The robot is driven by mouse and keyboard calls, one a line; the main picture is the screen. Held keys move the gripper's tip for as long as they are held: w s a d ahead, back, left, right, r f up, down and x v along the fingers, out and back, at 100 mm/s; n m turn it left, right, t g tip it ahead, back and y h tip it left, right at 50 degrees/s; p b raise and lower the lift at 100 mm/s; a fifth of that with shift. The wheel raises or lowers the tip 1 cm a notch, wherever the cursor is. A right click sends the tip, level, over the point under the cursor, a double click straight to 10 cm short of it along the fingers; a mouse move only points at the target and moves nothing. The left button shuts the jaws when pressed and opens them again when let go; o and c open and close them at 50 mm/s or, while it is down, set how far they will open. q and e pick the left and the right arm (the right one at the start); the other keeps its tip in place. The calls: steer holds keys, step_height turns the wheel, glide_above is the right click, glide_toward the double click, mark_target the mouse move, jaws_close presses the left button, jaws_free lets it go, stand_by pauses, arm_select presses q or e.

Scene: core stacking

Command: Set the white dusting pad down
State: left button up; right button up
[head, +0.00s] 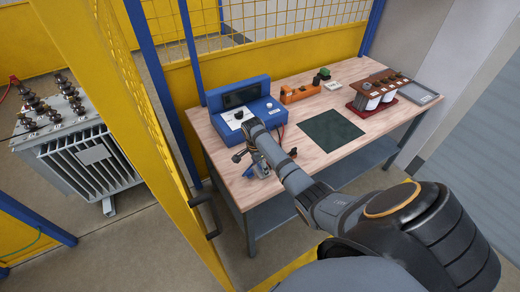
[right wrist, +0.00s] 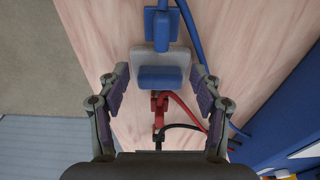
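The white dusting pad (right wrist: 138,60) shows in the right wrist view as a pale, rounded block with a blue grip on its face. It is between the two fingers of my right gripper (right wrist: 160,72), with a narrow gap on each side. The fingers are apart and do not appear to touch it. In the head view my right gripper (head: 250,164) is over the table's front left part, in front of the blue instrument box. The pad is hard to make out there. Whether it rests on the table cannot be told. My left gripper is not in view.
The wooden table (head: 300,121) carries a blue instrument box (head: 240,98), a dark green mat (head: 331,131), an orange block (head: 300,92) and a red-based rack (head: 372,105). Red and black leads (right wrist: 158,115) lie close to the gripper. A yellow fence post stands left.

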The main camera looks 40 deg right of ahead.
mark_target(257, 172)
step_height(257, 172, up, 12)
steer(key=a+b, duration=0.1)
steer(key=shift+a, duration=0.2)
stand_by(0.3)
steer(key=shift+w+r, duration=0.1)
